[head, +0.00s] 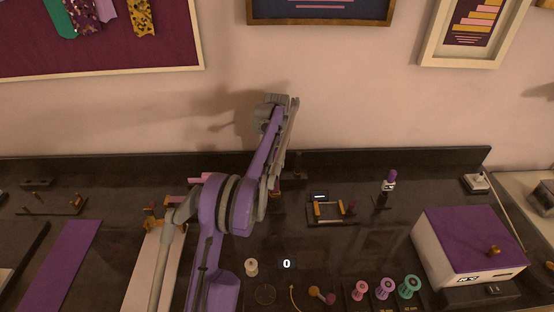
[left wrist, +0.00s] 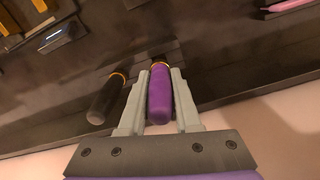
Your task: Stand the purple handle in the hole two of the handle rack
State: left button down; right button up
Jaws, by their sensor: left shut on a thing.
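The purple handle (left wrist: 160,96) has a brass-coloured ring at its far end. My left gripper (left wrist: 158,78) is shut on it, with one grey finger on each side. A dark, low bar that looks like the handle rack (left wrist: 172,50) lies beyond the ringed end. I cannot tell whether that end is in a hole or above it. A black handle (left wrist: 107,100) with a yellow ring is just left of the gripper, apart from the purple one. In the head view my arm mostly hides the gripper and the purple handle. My right gripper does not show.
The wall stands close behind the rack. To the right in the head view are a small stand (head: 331,212), an upright purple-topped tool (head: 390,183) and a white box with a purple lid (head: 466,248). Several spools (head: 384,289) line the front.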

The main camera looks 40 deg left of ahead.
pick_arm(q)
jog(key=shift+f+b, duration=0.35)
jog(key=shift+f, duration=0.8)
jog(key=c, duration=0.5)
grip_release()
notch_tip(320, 180, up, 11)
jog(key=shift+f+p, duration=0.15)
jog(key=shift+p, duration=0.45)
